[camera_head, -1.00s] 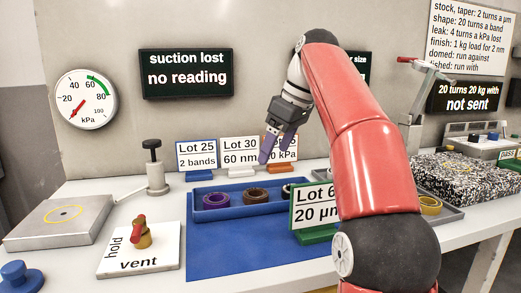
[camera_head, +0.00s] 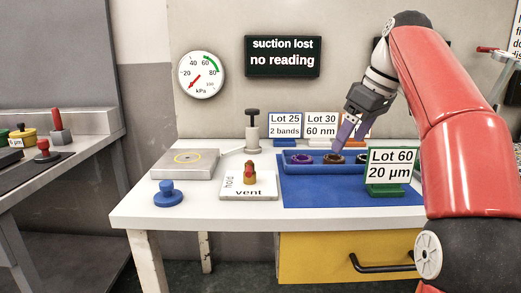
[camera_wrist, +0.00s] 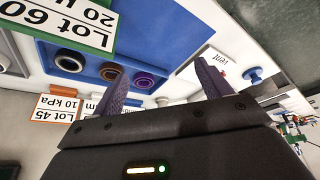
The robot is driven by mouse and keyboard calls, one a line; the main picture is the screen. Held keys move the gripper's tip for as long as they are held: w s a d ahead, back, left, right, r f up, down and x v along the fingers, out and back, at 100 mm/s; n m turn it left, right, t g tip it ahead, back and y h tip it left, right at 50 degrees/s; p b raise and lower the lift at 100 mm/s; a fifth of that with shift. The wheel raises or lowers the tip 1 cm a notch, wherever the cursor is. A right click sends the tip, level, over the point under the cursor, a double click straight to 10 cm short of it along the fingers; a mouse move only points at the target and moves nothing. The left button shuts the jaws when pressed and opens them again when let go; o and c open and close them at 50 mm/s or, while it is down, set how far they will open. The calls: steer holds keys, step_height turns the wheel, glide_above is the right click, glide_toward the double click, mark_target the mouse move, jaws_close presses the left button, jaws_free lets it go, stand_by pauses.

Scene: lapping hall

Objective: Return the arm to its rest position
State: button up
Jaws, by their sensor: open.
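My gripper (camera_head: 345,133) is open and empty, raised in front of the wall above the blue tray (camera_head: 290,168) in the head view. In the wrist view its two purple fingers (camera_wrist: 165,85) stand wide apart with nothing between them. My red arm reaches up along the right side of the head view and bends down to the gripper. The tray holds a purple ring (camera_head: 301,158) and a brown ring (camera_head: 333,158). A dark ring (camera_wrist: 69,61) also shows in the wrist view.
A green-based Lot 60 card (camera_head: 388,168) stands on the blue mat (camera_head: 310,195). A hold/vent valve (camera_head: 249,186), a blue knob (camera_head: 168,193), a metal plate (camera_head: 186,163) and a black-knobbed post (camera_head: 252,132) stand to the left. A floor gap separates another bench (camera_head: 50,160).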

steer(key=s+a+f+m+t+h, duration=0.2)
steer(key=s+f+m, duration=0.6)
steer(key=s+f, duration=1.6)
step_height(320, 180, down, 3)
steer(key=shift+s+a+m+h, duration=0.3)
steer(key=shift+a+m+h, duration=0.15)
steer(key=shift+a, duration=0.25)
